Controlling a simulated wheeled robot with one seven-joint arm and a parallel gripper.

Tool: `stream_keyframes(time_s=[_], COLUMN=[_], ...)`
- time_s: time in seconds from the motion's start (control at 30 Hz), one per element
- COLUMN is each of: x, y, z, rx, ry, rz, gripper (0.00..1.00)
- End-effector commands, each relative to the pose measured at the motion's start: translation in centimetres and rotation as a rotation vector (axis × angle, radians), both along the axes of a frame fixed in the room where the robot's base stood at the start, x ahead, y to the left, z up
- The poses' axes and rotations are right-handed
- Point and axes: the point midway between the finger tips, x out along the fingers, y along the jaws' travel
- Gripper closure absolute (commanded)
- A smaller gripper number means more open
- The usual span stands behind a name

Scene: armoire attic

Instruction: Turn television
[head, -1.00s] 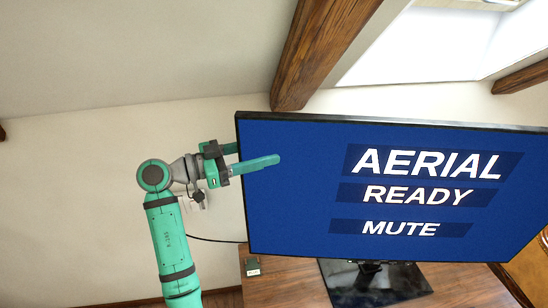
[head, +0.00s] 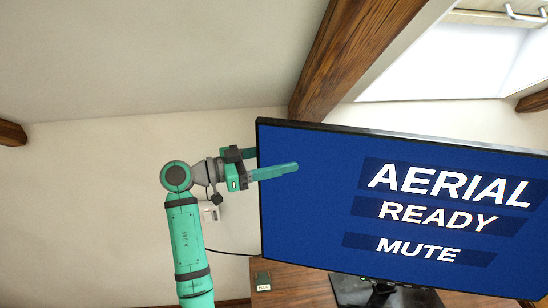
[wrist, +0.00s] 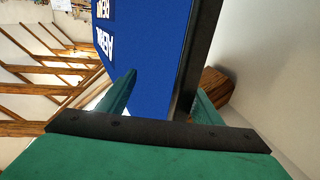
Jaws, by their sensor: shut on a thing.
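The television (head: 310,220) is a large flat screen lit blue, with the words AERIAL, READY and MUTE on it. It stands on a dark foot (head: 380,292) on a wooden cabinet (head: 290,285). My green gripper (head: 275,165) is at the television's left edge, one finger in front of the screen and the other behind it. In the wrist view the television's dark edge (wrist: 200,55) lies between the two fingers of my gripper (wrist: 165,100). The gripper is shut on that edge. Part of the rear finger is hidden behind the screen.
A small dark box (head: 262,280) sits on the cabinet left of the foot. A black cable (head: 230,253) runs along the wall behind. A wooden beam (head: 350,60) slopes above the television, beside a skylight (head: 450,70). The wall left of my arm is clear.

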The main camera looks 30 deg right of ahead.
Motion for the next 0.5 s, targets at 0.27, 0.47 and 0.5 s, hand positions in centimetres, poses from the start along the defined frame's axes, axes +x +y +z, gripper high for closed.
stream_keyframes(time_s=[0.27, 0.47, 0.5], x=[-0.1, 0.1, 0.2], y=[0.0, 0.7, 1.0], z=[-0.2, -0.1, -0.1], rx=[0.004, 0.004, 0.003], ry=[-0.001, -0.001, -0.001], rz=[-0.003, 0.003, 0.004], gripper=[0.57, 0.58, 0.58])
